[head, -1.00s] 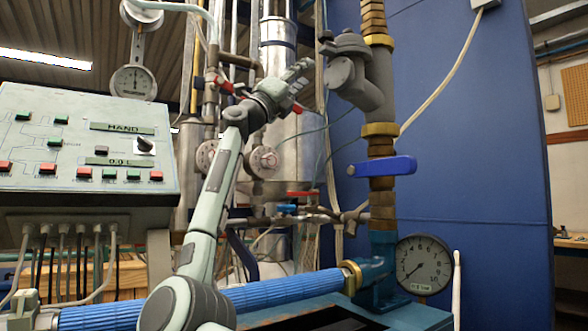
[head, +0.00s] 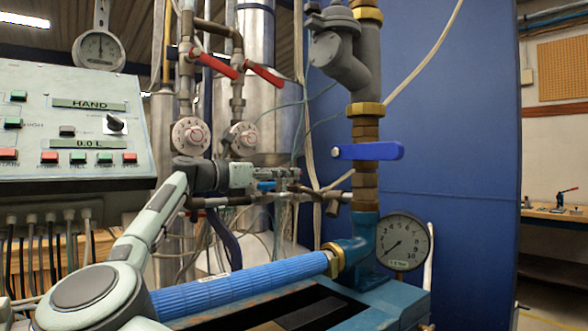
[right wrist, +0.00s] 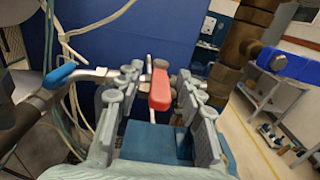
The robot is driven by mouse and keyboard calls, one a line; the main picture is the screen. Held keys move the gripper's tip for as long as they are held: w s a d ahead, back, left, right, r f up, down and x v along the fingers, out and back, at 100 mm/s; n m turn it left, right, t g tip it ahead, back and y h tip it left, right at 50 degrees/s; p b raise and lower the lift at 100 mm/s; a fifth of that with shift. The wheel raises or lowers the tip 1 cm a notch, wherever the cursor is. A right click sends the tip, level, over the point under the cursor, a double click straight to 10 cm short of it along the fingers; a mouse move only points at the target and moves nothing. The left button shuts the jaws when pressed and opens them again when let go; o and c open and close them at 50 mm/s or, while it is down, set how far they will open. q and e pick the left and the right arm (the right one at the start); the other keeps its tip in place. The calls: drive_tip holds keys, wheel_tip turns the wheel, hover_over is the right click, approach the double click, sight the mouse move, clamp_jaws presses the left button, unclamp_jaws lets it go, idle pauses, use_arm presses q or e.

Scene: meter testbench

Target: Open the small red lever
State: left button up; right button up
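The small red lever (right wrist: 160,88) shows in the right wrist view, upright in the middle, with a pipe and valve behind it. My right gripper (right wrist: 158,77) is open, with one set of fingers on each side of the lever; gaps show on both sides. In the head view my right gripper (head: 288,178) is at the horizontal pipe, above the blue pump body, and the small red lever is hidden behind its fingers. My left gripper is in neither view.
A small blue lever (head: 265,186) is close by on the pipe. Two larger red levers (head: 215,63) (head: 264,74) are above. A big blue handle (head: 368,151) and a pressure gauge (head: 402,241) are to the right. The control panel (head: 70,185) is at left.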

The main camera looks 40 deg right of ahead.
drive_tip(key=shift+s+d, duration=0.2)
drive_tip(key=shift+d, duration=1.5)
drive_tip(key=shift+c, duration=0.3)
clamp_jaws()
